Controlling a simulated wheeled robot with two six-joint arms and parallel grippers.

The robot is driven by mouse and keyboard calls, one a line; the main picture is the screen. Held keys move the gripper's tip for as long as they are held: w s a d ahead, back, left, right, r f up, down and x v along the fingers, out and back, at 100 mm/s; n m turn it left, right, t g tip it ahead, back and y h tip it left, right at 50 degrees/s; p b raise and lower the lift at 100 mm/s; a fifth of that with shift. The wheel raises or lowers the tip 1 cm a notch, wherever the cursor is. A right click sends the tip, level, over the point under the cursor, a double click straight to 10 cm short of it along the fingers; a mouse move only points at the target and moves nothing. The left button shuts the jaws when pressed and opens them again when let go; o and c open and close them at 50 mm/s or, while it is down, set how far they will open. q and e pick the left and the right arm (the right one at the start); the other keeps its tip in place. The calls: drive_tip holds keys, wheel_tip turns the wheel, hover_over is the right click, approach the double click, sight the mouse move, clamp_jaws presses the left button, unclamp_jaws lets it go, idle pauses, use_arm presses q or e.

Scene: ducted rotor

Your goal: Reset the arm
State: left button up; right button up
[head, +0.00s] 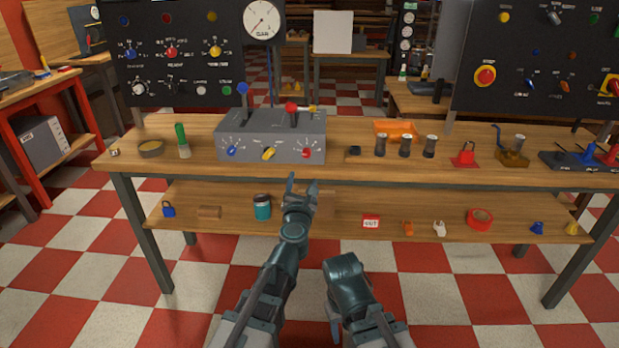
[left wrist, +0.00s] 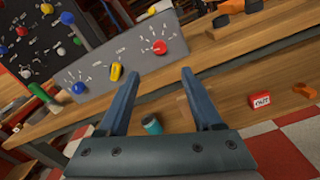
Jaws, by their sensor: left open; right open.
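My left gripper (head: 302,186) is raised in front of the workbench's (head: 340,176) front edge, below the grey control box (head: 270,148). It is open and empty. In the left wrist view its two fingers (left wrist: 160,75) are spread apart, with the box's yellow knob (left wrist: 117,72) and red knob (left wrist: 160,47) beyond them. My right arm (head: 347,282) is low at the bottom centre of the head view, apart from the bench. Its gripper fingers do not show.
The bench top holds a green-handled brush (head: 182,141), dark cylinders (head: 405,146), an orange tray (head: 396,129) and a red padlock-like piece (head: 466,154). The lower shelf holds a teal can (head: 262,207) and red tape (head: 479,219). The checkered floor in front is clear.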

use_arm(q)
drive_tip(key=s+d+f+m+g+h, duration=0.2)
drive_tip(key=s+f+m+g+h, duration=0.3)
drive_tip(key=m, duration=0.7)
drive_tip(key=s+d+f+m+g+h, duration=0.2)
drive_tip(key=s+d+f+m+g, duration=0.15)
drive_tip(key=f+m, duration=0.55)
drive_tip(key=s+a+f+m+g+y, duration=0.4)
drive_tip(key=s+a+m, duration=0.1)
drive_tip(key=s+a, duration=0.3)
drive_tip(key=s+a+f+m+g+y, duration=0.35)
drive_tip(key=s+a+m+g, duration=0.2)
drive_tip(key=s+a, duration=0.25)
drive_tip(key=s+d+r+m+p, duration=0.1)
drive_tip(key=d+r+p, duration=0.2)
drive_tip(key=r+p, duration=0.5)
drive_tip(key=s+d+r+m+p, duration=0.1)
drive_tip(key=d+r+p, duration=0.3)
drive_tip(key=r+p, duration=0.4)
drive_tip(key=s+d+r+m+p, duration=0.2)
drive_tip(key=s+d+r+p, duration=0.1)
drive_tip(key=r+p, duration=0.5)
drive_tip(key=shift+s+d+r+y+p, duration=0.25)
drive_tip(key=shift+d+r+y+p, duration=0.15)
drive_tip(key=shift+p, duration=0.2)
